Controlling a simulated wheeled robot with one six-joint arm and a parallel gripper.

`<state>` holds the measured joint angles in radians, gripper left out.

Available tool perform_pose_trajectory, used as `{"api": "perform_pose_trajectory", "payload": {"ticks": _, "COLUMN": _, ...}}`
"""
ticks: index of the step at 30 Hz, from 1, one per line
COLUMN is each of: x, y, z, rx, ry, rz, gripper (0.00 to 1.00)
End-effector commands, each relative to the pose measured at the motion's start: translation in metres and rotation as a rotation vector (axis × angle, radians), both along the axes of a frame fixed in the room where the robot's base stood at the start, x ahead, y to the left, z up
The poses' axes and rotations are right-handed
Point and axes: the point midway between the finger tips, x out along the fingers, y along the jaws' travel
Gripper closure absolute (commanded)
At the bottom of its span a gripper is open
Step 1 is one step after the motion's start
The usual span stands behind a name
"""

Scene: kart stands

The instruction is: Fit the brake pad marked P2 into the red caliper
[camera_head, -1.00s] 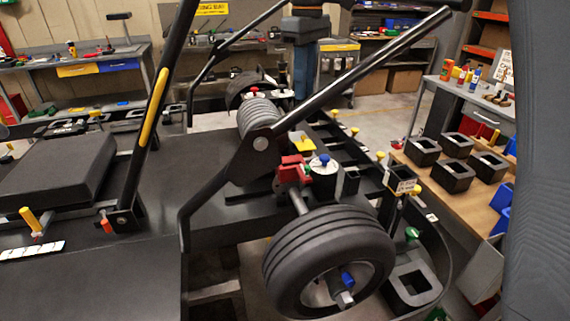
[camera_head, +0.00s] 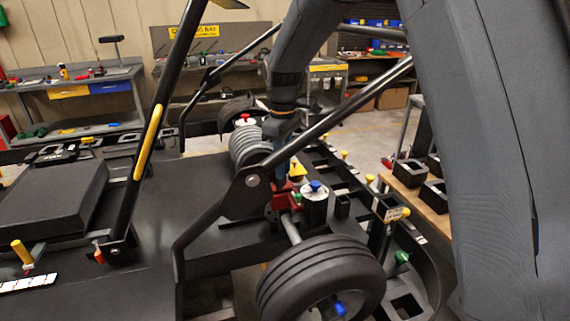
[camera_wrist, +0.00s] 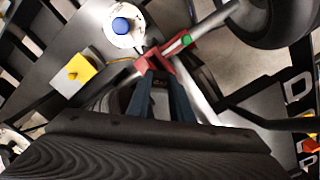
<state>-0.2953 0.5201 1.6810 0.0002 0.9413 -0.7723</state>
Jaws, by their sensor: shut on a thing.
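The red caliper (camera_head: 284,194) sits on the kart's axle, just behind the front tyre. In the wrist view the caliper (camera_wrist: 186,43) is a red bracket at the top centre, with a small green part on it. My gripper (camera_head: 281,178) reaches down from above to the caliper. In the wrist view my gripper's two dark fingers (camera_wrist: 160,78) end right at the caliper's red edge. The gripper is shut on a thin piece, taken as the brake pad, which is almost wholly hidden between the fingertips. Its P2 marking cannot be read. Whether it is inside the caliper cannot be told.
A yellow block (camera_head: 296,170) lies just behind. A black diagonal bar (camera_head: 330,120) crosses near my arm. The tyre (camera_head: 322,279) is in front. Black open boxes (camera_head: 411,172) stand at right.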

Motion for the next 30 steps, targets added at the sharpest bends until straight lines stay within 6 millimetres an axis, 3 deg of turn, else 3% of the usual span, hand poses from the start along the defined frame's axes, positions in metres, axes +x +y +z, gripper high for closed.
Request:
{"api": "perform_pose_trajectory", "payload": {"ticks": 16, "x": 0.0004, "y": -0.001, "z": -0.0118, "rx": 0.0, "ry": 0.0, "rz": -0.002, "gripper": 1.0}}
{"api": "perform_pose_trajectory", "payload": {"ticks": 17, "x": 0.0005, "y": -0.001, "z": -0.0117, "rx": 0.0, "ry": -0.001, "rz": -0.002, "gripper": 0.77}}
{"api": "perform_pose_trajectory", "payload": {"ticks": 20, "x": 0.0004, "y": -0.001, "z": -0.0113, "rx": 0.0, "ry": -0.001, "rz": -0.002, "gripper": 0.62}}
{"api": "perform_pose_trajectory", "payload": {"ticks": 30, "x": 0.0005, "y": -0.001, "z": -0.0083, "rx": 0.0, "ry": -0.001, "rz": -0.002, "gripper": 0.62}}
